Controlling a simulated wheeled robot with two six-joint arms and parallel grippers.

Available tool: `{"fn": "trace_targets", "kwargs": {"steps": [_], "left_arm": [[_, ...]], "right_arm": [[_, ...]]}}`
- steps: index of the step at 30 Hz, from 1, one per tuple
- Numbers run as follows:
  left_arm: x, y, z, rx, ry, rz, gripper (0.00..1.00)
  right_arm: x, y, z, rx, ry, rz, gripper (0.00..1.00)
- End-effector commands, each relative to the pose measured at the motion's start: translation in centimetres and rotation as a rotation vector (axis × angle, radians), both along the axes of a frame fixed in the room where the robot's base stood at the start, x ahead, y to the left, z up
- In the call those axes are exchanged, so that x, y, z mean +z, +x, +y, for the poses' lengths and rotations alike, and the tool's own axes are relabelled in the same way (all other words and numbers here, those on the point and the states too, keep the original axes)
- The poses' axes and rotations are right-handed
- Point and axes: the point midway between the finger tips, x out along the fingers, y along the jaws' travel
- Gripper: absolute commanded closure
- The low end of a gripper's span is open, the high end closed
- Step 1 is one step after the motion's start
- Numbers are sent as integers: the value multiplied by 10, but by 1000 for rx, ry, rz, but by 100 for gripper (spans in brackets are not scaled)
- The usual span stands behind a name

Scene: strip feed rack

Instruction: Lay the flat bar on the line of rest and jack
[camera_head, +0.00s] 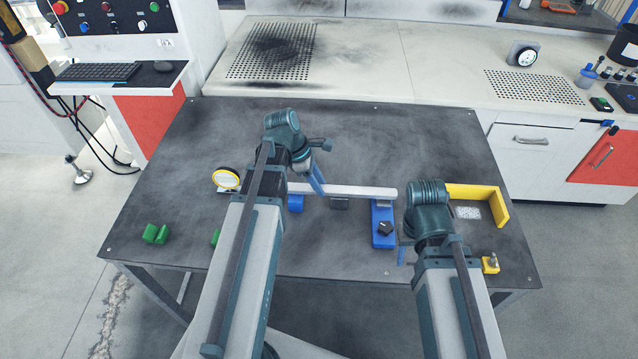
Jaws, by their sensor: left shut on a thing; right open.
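A pale grey flat bar (352,190) runs left to right in the middle of the dark table. Its left part passes behind my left gripper (317,185), which is shut on it. The bar's right end is over the back of a blue jack (382,212) with a black knob (385,228). I cannot tell whether the bar touches these supports. My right gripper (401,255) is open, low beside the jack, mostly hidden by its arm.
A round yellow-rimmed gauge (227,179) stands left of the bar. A green block (155,234) sits at the left, another (215,237) partly behind my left arm. A yellow angle piece (497,207) and small yellow block (490,265) are at the right. The table's back is clear.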

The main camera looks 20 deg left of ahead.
Motion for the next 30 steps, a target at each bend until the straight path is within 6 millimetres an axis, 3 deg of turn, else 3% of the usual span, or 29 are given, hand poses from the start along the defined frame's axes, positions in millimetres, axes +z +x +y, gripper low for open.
{"fn": "trace_targets", "kwargs": {"steps": [23,24,28,30], "left_arm": [[-13,0,0,0,-1,0,100],[-11,0,0,0,-1,0,56],[-11,0,0,0,-1,0,32],[-11,0,0,0,-1,0,28]], "right_arm": [[-13,0,0,0,0,0,50],[-11,0,0,0,0,0,50],[-11,0,0,0,0,0,50],[-11,0,0,0,0,0,50]]}}
